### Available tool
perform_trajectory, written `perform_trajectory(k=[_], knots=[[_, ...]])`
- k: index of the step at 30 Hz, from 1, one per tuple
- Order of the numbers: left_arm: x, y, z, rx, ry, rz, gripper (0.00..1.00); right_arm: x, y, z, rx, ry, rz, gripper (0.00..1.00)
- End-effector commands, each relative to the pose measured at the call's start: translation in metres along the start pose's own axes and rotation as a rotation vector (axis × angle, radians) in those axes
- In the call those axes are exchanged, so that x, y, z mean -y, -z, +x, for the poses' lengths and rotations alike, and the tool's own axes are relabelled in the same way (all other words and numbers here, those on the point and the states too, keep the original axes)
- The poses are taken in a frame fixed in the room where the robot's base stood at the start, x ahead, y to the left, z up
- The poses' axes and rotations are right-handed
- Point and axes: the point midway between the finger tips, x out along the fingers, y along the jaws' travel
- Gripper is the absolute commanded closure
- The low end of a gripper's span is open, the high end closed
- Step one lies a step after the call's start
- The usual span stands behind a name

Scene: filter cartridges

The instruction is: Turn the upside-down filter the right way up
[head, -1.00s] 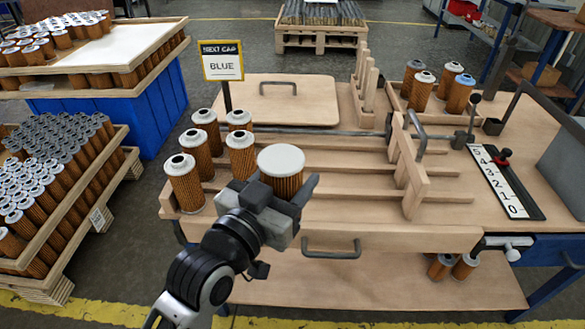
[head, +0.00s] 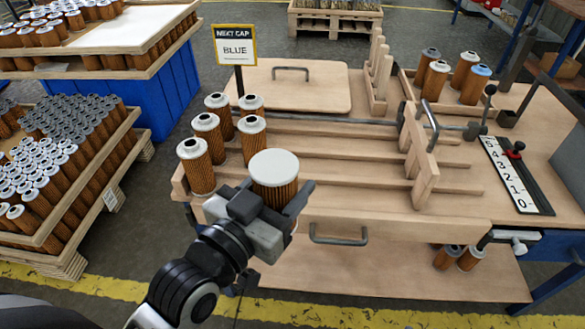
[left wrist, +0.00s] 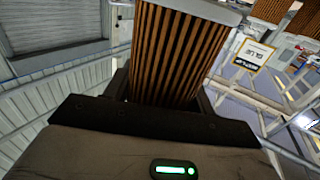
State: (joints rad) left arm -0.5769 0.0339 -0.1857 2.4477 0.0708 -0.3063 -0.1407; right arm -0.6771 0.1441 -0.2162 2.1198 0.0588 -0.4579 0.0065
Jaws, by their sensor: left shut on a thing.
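My left gripper (head: 278,207) is shut on a filter (head: 274,180) with brown pleated sides and a plain white disc facing up, with no hole showing. The filter is near the front left of the wooden bench, close to upright in the head view. In the left wrist view the pleated filter (left wrist: 178,55) sits between my fingers, with a pale end cap at the top edge. Its lower end is hidden by the gripper in the head view, so I cannot tell if it touches the bench. My right gripper is not in view.
Several filters (head: 195,168) with holed caps up stand just left of the held one. Wooden rails (head: 350,170) and an upright gate (head: 425,165) lie to the right. A sign (head: 236,48) reads "NEXT CAP BLUE". More filters (head: 434,80) stand at the back right.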

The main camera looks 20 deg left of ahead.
Motion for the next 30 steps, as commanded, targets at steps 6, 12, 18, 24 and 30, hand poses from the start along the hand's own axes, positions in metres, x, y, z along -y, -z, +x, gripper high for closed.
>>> perform_trajectory(k=[6,12,18,24,30], knots=[[0.0,0.001,-0.028,0.003,-0.001,0.001,0.7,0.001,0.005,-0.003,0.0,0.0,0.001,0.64],[0.0,0.002,-0.051,0.005,-0.001,0.0,0.7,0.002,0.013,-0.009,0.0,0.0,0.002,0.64],[0.0,0.001,-0.075,0.004,0.0,0.0,0.7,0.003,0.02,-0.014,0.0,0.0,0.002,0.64],[0.0,0.001,-0.1,0.004,-0.001,-0.001,0.7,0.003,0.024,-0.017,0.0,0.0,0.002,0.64],[0.0,0.001,-0.115,0.0,-0.001,0.0,0.7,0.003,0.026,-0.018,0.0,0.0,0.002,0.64]])
